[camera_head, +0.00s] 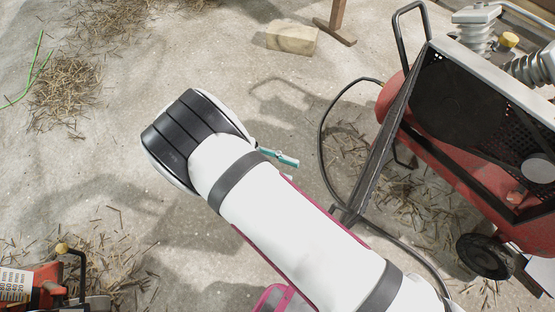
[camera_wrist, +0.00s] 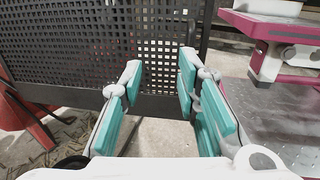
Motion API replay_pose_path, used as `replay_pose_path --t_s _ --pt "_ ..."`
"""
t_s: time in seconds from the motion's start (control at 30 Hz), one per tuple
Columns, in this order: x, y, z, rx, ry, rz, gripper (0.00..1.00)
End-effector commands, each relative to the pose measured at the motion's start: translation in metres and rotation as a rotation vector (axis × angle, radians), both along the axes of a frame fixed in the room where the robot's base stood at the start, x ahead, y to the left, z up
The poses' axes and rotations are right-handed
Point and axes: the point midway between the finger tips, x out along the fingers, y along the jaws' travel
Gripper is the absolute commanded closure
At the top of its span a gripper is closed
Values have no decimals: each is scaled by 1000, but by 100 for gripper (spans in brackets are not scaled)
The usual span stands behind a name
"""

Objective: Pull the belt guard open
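The belt guard (camera_head: 385,134) is a dark perforated panel on the red air compressor (camera_head: 462,165). In the head view it shows nearly edge-on, swung out from the compressor, with the wheel and pulley behind it exposed. In the wrist view its black mesh (camera_wrist: 80,45) fills the upper left, beyond the fingers. My gripper (camera_wrist: 158,82) has teal pads set apart, with nothing visible held between them. In the head view a teal finger (camera_head: 278,157) shows past my arm, left of the guard with floor visible between. The rest of the gripper is hidden by my arm.
A black hose (camera_head: 322,135) curves across the floor near the guard. A pale block (camera_head: 292,38) and a wooden stand (camera_head: 335,25) are at the top. An orange tool (camera_head: 45,285) lies at bottom left. Open concrete with straw lies to the left.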

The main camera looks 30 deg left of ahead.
Motion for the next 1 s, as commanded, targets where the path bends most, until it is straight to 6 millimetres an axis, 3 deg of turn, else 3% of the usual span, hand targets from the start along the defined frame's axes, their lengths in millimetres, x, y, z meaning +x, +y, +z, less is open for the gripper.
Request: replay_pose_path --t_s 0.23,0.8,0.93,1.0 --pt "1 15 2 8 -4 12 70" --pt "1 16 2 10 0 12 70" --pt "1 16 2 10 0 12 100" --pt "1 16 2 10 0 11 100"
